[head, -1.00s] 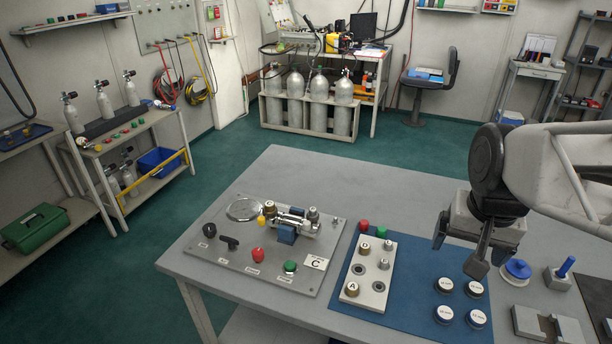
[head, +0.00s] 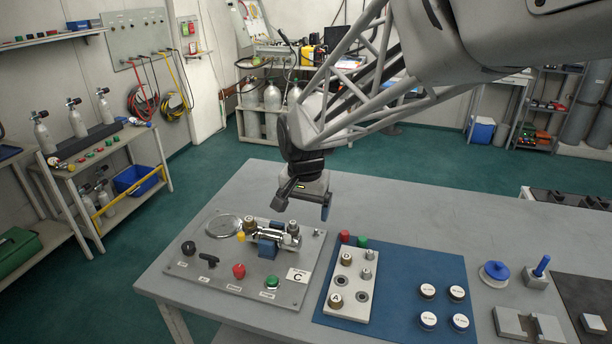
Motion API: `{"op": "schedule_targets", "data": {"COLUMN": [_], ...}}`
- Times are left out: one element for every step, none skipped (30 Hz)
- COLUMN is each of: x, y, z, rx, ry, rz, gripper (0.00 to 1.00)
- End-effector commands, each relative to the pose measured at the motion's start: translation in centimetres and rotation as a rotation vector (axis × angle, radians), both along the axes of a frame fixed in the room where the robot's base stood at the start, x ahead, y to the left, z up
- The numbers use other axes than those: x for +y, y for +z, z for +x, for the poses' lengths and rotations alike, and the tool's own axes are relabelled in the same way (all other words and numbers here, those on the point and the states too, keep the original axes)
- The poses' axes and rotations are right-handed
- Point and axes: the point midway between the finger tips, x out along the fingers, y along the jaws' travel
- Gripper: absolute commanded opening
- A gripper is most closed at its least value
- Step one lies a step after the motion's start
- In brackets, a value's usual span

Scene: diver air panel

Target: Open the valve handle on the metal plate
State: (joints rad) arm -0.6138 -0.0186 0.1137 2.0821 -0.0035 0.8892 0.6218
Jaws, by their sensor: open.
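The metal plate (head: 190,273) lies on the grey table at the left. A black T-shaped valve handle (head: 208,259) stands on the plate's left part, beside a round black knob (head: 188,248). A red knob (head: 239,271) and a green button (head: 271,282) are to its right. A round gauge (head: 223,226) and a metal fitting (head: 267,233) on a blue block sit at the back of the plate. My gripper (head: 304,203) is open and empty, above the plate's back right side. It is apart from the valve handle, which shows unobstructed.
A blue mat (head: 390,330) right of the plate holds a light block (head: 350,298) with several fittings and several white-topped round caps (head: 428,291). Red and green caps stand behind the block. Blue-handled parts (head: 495,272) are farther right. The table's back middle is clear.

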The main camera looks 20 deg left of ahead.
Motion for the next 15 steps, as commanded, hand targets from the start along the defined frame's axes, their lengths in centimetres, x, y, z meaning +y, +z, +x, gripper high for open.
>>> {"op": "schedule_targets", "data": {"x": [1.9,2.9,4.3,5.3,6.3,7.7,8.8,9.8,11.2,12.2,13.3,14.7,15.7,16.8,18.1], "y": [-0.7,-1.1,-1.5,-1.9,-2.3,-2.8,-3.1,-3.6,-4.2,-4.5,-5.0,-5.6,-6.1,-6.5,-7.1], "z": [0.1,0.1,0.2,0.2,0.2,0.1,0.1,0.0,-0.2,-0.3,-0.5,-0.7,-0.9,-1.1,-1.4], "rx": [0.007,0.010,0.013,0.016,0.019,0.023,0.025,0.028,0.032,0.034,0.037,0.040,0.043,0.045,0.048], "ry": [0.005,0.006,0.005,0.006,0.007,0.006,0.008,0.007,0.008,0.008,0.008,0.009,0.008,0.009,0.008], "rz": [-0.003,-0.004,-0.005,-0.006,-0.008,-0.010,-0.010,-0.012,-0.014,-0.015,-0.018,-0.020,-0.022,-0.023,-0.026], "gripper": [0.91,0.91,0.91,0.91,0.91,0.91,0.91,0.91,0.91,0.91,0.91,0.91,0.91,0.91,0.91]}}
